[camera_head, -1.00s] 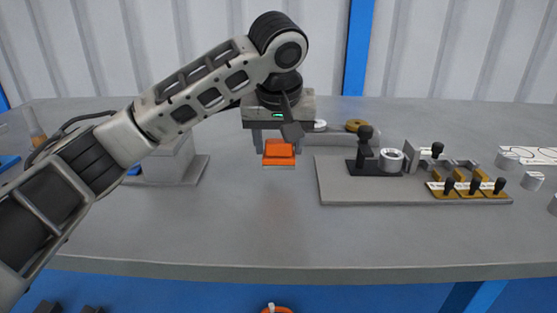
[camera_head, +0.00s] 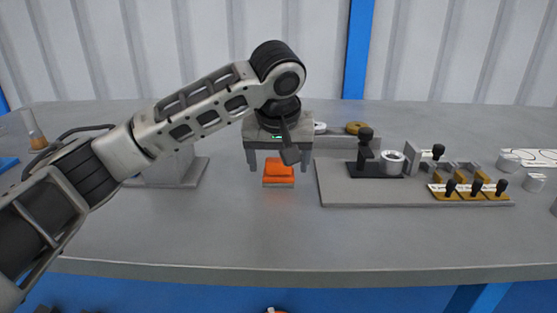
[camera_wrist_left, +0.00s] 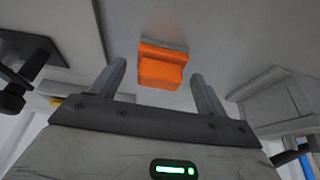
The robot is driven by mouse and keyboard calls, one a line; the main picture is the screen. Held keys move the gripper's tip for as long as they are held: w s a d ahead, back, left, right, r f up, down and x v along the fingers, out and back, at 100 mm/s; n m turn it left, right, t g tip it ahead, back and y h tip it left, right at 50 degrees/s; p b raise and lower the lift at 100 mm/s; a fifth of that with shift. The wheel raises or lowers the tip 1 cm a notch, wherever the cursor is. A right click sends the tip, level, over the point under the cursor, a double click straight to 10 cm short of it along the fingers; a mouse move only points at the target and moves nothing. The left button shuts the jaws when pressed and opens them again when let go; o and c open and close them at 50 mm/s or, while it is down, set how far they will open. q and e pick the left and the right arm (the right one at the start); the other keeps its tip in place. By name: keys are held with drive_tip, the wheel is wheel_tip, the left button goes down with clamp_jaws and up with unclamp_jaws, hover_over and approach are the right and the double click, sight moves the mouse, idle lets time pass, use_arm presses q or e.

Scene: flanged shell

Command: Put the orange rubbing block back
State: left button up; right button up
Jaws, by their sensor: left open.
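The orange rubbing block (camera_head: 278,172), with a grey base layer, appears to rest on the grey bench, left of the fixture plate. My left gripper (camera_head: 279,164) points down over it, open, with one finger on each side and a gap to the block. In the left wrist view the orange block (camera_wrist_left: 163,68) lies between the spread fingertips of the left gripper (camera_wrist_left: 158,72). The gripper body hides what lies directly behind the block. My right gripper is not in view.
The grey fixture plate (camera_head: 334,185) on the right carries a black clamp (camera_head: 365,150), a metal ring (camera_head: 391,161) and several black-knobbed brass pieces. A grey stand (camera_head: 178,170) is on the left, partly behind my arm. The bench in front of the block is clear.

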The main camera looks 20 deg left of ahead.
use_arm(q)
drive_tip(key=p+v, duration=0.3)
drive_tip(key=v, duration=0.9)
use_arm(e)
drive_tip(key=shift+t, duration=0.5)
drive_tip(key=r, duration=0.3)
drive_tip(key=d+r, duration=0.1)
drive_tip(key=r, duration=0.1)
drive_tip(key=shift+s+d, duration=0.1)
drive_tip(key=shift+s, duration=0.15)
use_arm(q)
drive_tip(key=shift+r, duration=0.15)
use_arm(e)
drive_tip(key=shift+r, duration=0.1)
